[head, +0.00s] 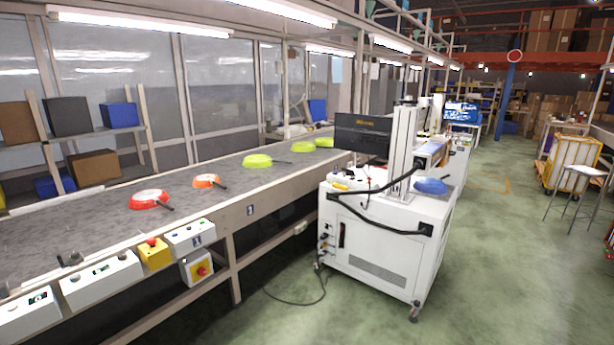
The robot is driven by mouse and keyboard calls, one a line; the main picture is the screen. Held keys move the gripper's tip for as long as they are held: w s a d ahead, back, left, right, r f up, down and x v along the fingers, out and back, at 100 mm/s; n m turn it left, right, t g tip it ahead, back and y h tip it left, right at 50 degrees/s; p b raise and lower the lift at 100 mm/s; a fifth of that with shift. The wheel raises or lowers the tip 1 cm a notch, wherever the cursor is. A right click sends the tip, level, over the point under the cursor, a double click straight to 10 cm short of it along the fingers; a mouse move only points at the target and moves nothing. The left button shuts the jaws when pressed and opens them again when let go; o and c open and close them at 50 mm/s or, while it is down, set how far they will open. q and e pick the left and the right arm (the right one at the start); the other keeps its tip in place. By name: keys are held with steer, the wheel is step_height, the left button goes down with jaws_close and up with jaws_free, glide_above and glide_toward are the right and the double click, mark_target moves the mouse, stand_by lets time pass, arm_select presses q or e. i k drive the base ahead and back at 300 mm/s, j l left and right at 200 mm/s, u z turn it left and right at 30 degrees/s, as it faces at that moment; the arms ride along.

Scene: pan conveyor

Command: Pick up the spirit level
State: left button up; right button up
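I cannot make out the spirit level for certain. A small yellow item (340,186) lies at the left front edge of the white machine cabinet's top, but it is too small to identify. Neither of my grippers is in the head view.
The white wheeled cabinet (375,255) carries a monitor (362,134), a column and a blue object (430,186). A conveyor (95,222) with red, orange and green pans runs along the left. A cable (295,302) lies on the floor.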

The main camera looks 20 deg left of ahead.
mark_target(339, 186)
steer(key=i+j+u, duration=0.3)
steer(key=i, duration=0.5)
steer(key=i+l+u, duration=0.1)
steer(key=i+u, duration=0.2)
steer(key=i, duration=0.5)
steer(key=i+l+u, duration=0.25)
steer(key=i, duration=0.45)
steer(key=i+l+u, duration=0.25)
steer(key=i, duration=0.4)
steer(key=i+l+u, duration=0.2)
steer(key=i+l, duration=0.4)
